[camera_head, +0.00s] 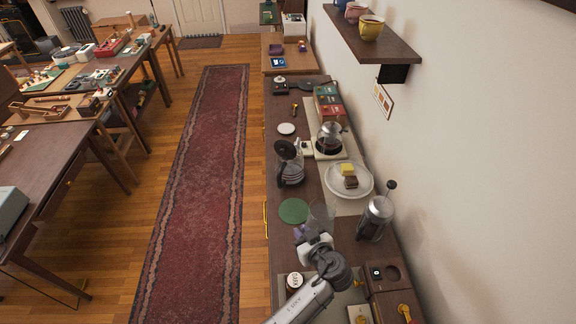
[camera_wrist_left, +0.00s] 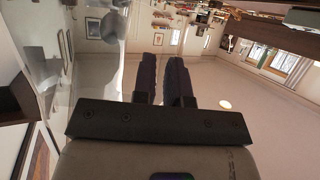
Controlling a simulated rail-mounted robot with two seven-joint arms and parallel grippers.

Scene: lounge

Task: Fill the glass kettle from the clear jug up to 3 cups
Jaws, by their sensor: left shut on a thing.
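The glass kettle (camera_head: 291,172) stands on the counter, with a dark round top and a handle. My left gripper (camera_head: 309,232) is in front of it, nearer the camera, shut on the clear jug (camera_head: 322,212). The jug is faint and see-through. It is apart from the kettle, and I cannot tell its tilt or water level. In the left wrist view the dark fingers (camera_wrist_left: 165,82) point away, and clear glass (camera_wrist_left: 45,50) shows at the left. The kettle's water level is too small to read. My right gripper is not in view.
A green disc (camera_head: 293,211) lies between jug and kettle. A white plate (camera_head: 362,180) with small blocks, a coffee maker (camera_head: 329,142) and a French press (camera_head: 375,218) stand to the right along the wall. A shelf (camera_head: 372,40) juts out above. A small white dish (camera_head: 286,128) lies beyond the kettle.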

